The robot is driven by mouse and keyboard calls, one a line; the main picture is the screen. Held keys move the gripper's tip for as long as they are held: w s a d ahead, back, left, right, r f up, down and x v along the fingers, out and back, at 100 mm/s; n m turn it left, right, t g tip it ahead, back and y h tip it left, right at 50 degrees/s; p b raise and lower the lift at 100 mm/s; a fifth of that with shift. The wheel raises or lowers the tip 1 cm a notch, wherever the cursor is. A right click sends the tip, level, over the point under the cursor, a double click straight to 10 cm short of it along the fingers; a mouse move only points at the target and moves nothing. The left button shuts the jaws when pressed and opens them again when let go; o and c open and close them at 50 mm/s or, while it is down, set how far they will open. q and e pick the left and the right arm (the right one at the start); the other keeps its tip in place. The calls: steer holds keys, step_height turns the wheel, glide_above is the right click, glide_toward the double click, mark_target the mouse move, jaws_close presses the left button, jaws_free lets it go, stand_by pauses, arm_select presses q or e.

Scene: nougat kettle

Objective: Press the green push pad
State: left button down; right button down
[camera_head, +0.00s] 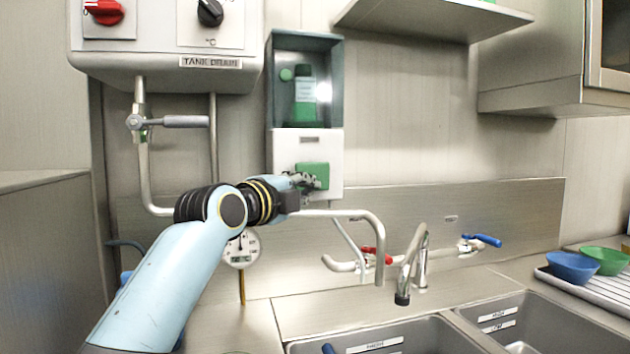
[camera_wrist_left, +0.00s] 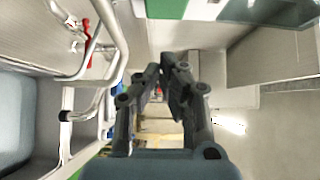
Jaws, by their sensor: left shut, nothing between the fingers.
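The green push pad (camera_head: 313,172) sits on the white lower front of a wall dispenser (camera_head: 334,142). My left gripper (camera_head: 306,181) is in front of the pad and covers its lower left part. Its fingers are shut and empty. In the left wrist view the closed fingers (camera_wrist_left: 167,70) reach up the picture, and the green pad (camera_wrist_left: 166,8) shows at the top edge, just beyond the fingertips. Whether the fingertips touch the pad cannot be told. My right gripper is not in view.
A green bottle (camera_head: 305,95) stands in the dispenser's upper recess. A bent pipe (camera_head: 372,222) runs close below the gripper. A dial gauge (camera_head: 242,250) is lower left. A tap (camera_head: 413,270) and sinks are at lower right. The wall right of the dispenser is clear.

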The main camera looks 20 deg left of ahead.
arm_select(q)
steer(key=p, duration=0.1)
glide_toward(325, 180)
steer(key=w+d, duration=0.1)
steer(key=d, duration=0.2)
steer(key=w, duration=0.1)
steer(key=w+a, duration=0.1)
steer(key=w, duration=0.1)
steer(key=shift+w+a+p, duration=0.1)
steer(key=shift+a+p, duration=0.15)
steer(key=shift+p, duration=0.05)
steer(key=shift+w+a, duration=0.25)
steer(key=shift+w, duration=0.1)
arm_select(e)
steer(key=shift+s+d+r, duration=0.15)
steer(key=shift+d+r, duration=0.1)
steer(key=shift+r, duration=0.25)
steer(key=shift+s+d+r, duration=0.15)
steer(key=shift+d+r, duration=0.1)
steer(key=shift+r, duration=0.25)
